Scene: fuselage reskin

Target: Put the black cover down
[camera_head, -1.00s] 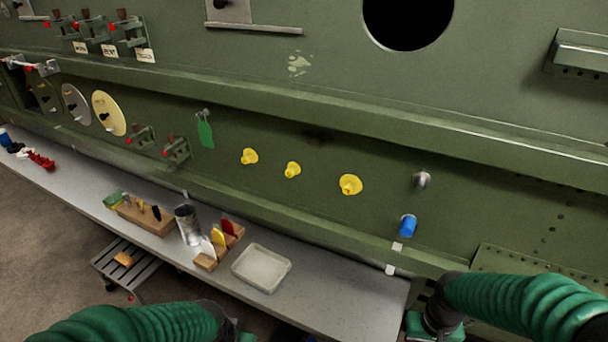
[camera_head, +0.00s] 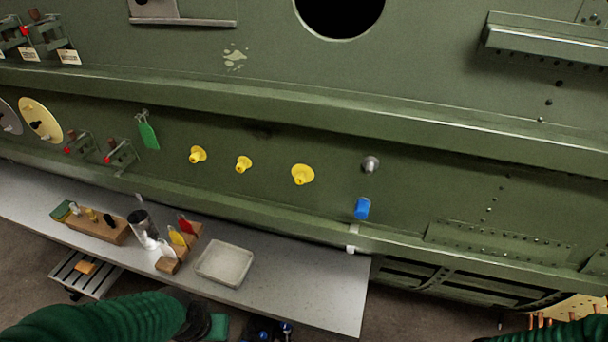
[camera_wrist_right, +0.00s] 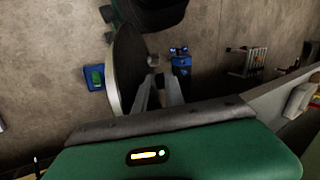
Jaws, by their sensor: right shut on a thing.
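In the right wrist view, the black cover (camera_wrist_right: 127,70) is a round dark disc with a pale rim, seen nearly edge-on. My right gripper (camera_wrist_right: 158,82) is shut on it, and the cover hangs out over the grey floor. The exact contact between fingers and cover is hard to make out. In the head view, neither the cover nor the right gripper shows; only a bit of my right green sleeve is at the lower right edge. My left sleeve enters at the lower left, and its jaws are out of the frame.
A grey bench (camera_head: 310,295) runs below the green fuselage panel (camera_head: 420,180), with bare room at its right end. It holds a white tray (camera_head: 225,263), a metal cup (camera_head: 143,229) and wooden racks (camera_head: 95,228). Yellow plugs (camera_head: 302,174) and a blue cap (camera_head: 362,208) stick out of the panel.

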